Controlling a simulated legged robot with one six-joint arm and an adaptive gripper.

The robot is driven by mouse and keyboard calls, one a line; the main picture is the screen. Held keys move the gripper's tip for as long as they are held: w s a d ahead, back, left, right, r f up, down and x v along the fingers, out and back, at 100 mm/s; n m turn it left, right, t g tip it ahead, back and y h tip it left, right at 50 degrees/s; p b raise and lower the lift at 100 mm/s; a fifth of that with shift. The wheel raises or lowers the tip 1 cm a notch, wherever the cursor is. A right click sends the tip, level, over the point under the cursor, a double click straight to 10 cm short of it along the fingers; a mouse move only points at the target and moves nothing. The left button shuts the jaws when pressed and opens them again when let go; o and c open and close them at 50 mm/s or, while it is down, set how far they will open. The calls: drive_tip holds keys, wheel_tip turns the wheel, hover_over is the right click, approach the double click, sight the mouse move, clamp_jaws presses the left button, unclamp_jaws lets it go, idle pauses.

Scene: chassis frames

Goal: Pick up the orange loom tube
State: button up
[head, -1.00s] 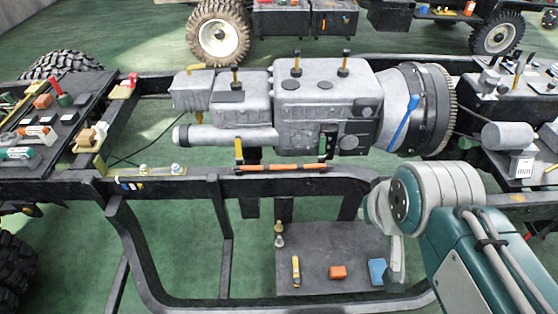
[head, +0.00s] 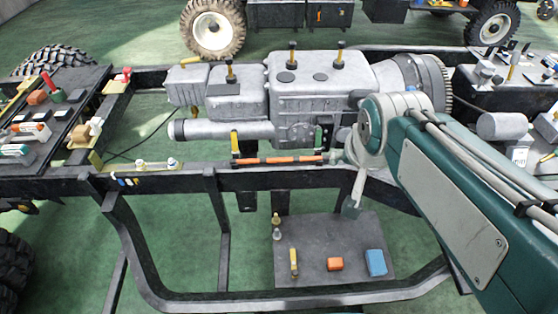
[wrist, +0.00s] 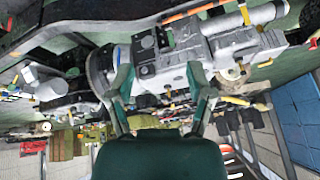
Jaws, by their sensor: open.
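The orange loom tube (head: 280,160) is a thin orange rod with dark bands. In the head view my arm's lower end hangs right of the tube, and the fingers cannot be made out there.
The grey engine and gearbox (head: 310,95) stands close behind the tube. The near chassis rail (head: 190,182) runs below it. A dark low board (head: 310,225) holds an orange block (head: 335,264) and a blue block (head: 376,262). A loaded tray (head: 95,85) is at left.

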drive_tip(key=w+a+f+m, duration=0.2)
drive_tip(key=w+f+m, duration=0.15)
drive_tip(key=w, duration=0.65)
drive_tip(key=m+g, duration=0.1)
drive_tip(key=m, duration=1)
hover_over(280, 159)
drive_tip(key=s, duration=0.4)
wheel_tip(280, 159, down, 23)
drive_tip(key=x, duration=1)
drive_tip(key=shift+f, duration=0.3)
clamp_jaws()
